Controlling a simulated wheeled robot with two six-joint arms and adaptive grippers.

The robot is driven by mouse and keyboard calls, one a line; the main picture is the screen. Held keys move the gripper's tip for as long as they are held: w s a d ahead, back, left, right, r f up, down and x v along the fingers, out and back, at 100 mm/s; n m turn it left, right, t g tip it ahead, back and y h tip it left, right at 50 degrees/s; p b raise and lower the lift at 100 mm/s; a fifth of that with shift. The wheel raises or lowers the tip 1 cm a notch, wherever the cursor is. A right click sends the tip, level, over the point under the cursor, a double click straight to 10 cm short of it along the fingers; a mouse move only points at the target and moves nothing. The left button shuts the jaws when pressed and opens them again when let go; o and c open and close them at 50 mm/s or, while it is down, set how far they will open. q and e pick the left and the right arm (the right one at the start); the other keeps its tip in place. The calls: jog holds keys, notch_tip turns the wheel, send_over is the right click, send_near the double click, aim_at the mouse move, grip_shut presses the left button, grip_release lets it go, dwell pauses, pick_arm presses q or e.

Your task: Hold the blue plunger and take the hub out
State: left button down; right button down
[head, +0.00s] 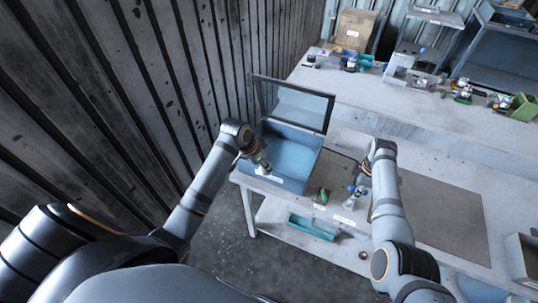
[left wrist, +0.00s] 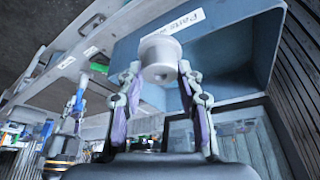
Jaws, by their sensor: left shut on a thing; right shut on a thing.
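The hub (left wrist: 160,55), a light grey round piece with a flange, is between the fingers of my left gripper (left wrist: 160,78), which is shut on it. In the left wrist view the hub is in front of the blue bin. In the head view my left gripper (head: 263,166) is at the front part of that bin, and the hub is too small there to make out clearly. The blue plunger (left wrist: 81,88) is at my right gripper (left wrist: 72,118), which is shut on it. In the head view my right gripper (head: 356,188) is over the table, right of the bin.
The blue bin (head: 291,147) has a raised, framed lid (head: 300,107) and a white label. A green object (head: 323,196) lies on the table between bin and right gripper. A grey mat (head: 435,215) lies right of my right arm. A teal tray (head: 313,227) is on the lower shelf.

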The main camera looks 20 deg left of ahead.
pick_arm(q)
jog(key=shift+s, duration=1.1)
pick_arm(e)
jog(key=shift+r, duration=0.45)
jog(key=shift+s+r, duration=0.1)
jog(key=shift+r, duration=1.7)
jog(key=c, duration=1.2)
grip_release()
